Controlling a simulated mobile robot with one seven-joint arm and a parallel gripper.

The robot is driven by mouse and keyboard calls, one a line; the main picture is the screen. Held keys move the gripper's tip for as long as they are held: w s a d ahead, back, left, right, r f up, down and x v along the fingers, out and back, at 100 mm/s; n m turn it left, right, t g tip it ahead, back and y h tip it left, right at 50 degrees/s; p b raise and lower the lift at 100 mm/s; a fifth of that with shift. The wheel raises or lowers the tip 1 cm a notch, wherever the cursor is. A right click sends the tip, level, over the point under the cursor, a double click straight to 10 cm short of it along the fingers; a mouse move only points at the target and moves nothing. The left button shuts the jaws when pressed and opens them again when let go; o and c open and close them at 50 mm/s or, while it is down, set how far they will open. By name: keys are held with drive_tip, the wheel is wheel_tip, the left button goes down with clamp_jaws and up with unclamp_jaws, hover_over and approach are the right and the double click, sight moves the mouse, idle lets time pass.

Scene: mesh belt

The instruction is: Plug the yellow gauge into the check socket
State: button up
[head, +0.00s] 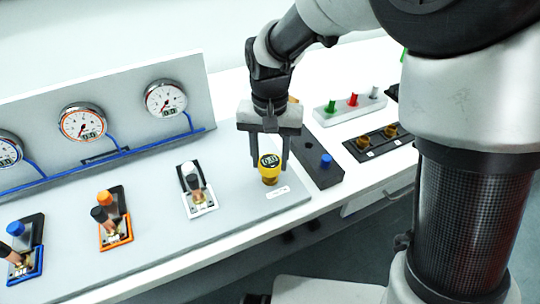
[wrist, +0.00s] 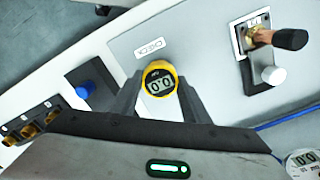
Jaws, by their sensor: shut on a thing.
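The yellow gauge (head: 268,163) has a black face with a digital readout and a brass lower end. It stands about upright at the right end of the grey panel, beside the white check label (head: 278,192). In the wrist view the gauge (wrist: 159,79) reads 0.0, with the check label (wrist: 149,49) close by. My gripper (head: 268,168) points down from above and is shut on the gauge, one finger on each side. The check socket is hidden under the gauge, so I cannot tell whether the brass end is seated in it.
Valves with white (head: 198,190), orange (head: 114,216) and blue (head: 22,245) frames line the panel to the left. Round dial gauges (head: 83,122) stand behind. A dark block with a blue knob (head: 326,160) and a black holder with brass fittings (head: 377,143) lie to the right.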

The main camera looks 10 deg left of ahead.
sight(270, 161)
drive_tip(key=shift+f, duration=0.15)
drive_tip(key=o, duration=1.2)
wheel_tip(270, 161, up, 18)
drive_tip(key=p, duration=0.2)
drive_tip(key=shift+f, duration=0.25)
